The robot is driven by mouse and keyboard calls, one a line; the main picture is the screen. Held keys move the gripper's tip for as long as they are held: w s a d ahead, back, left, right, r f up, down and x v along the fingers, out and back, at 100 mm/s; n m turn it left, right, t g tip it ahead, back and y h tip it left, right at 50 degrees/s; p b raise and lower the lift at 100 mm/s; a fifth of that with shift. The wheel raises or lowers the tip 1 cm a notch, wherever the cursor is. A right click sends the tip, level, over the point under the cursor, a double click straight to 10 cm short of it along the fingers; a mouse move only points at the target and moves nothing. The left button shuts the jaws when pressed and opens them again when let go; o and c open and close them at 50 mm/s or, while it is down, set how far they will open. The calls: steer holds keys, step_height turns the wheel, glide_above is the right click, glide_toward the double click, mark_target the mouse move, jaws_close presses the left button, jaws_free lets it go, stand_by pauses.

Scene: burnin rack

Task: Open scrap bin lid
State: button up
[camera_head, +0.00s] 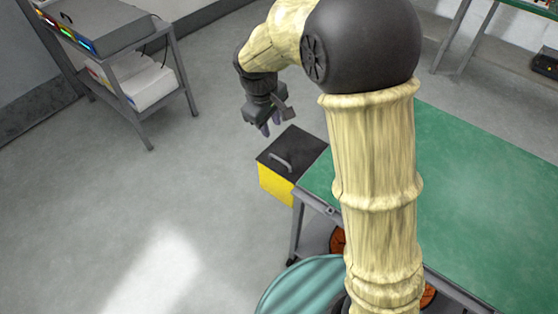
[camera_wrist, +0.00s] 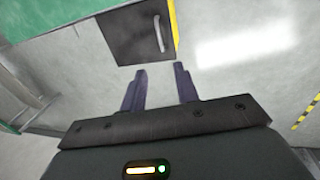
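The scrap bin (camera_head: 276,185) is a yellow box on the floor beside the green-topped table. Its dark lid (camera_head: 303,147) is shut and carries a light grey bar handle (camera_head: 281,163). My gripper (camera_head: 270,129) is above and just behind the bin in the head view, apart from it. In the wrist view my gripper (camera_wrist: 160,70) has its two fingers spread with nothing between them. There the lid (camera_wrist: 130,38) lies beyond the fingertips, and the handle (camera_wrist: 158,33) is ahead of the gap. A strip of the bin's yellow side (camera_wrist: 174,22) shows along the lid's edge.
The green-topped table (camera_head: 480,190) stands to the right of the bin, close to it. A grey cart (camera_head: 125,70) with a device and white boxes stands at the upper left. Another table (camera_head: 470,30) is at the upper right. The floor left of the bin (camera_head: 130,200) is clear.

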mark_target(280, 160)
steer(key=shift+d, duration=0.1)
steer(key=w+f, duration=0.1)
steer(key=f, duration=0.4)
steer(key=d+f, duration=0.1)
steer(key=f, duration=0.5)
steer(key=w+d+f, duration=0.1)
steer(key=f, duration=0.5)
steer(key=shift+w+d, duration=0.1)
steer(key=shift+w, duration=0.25)
steer(key=shift+c, duration=0.4)
jaws_close()
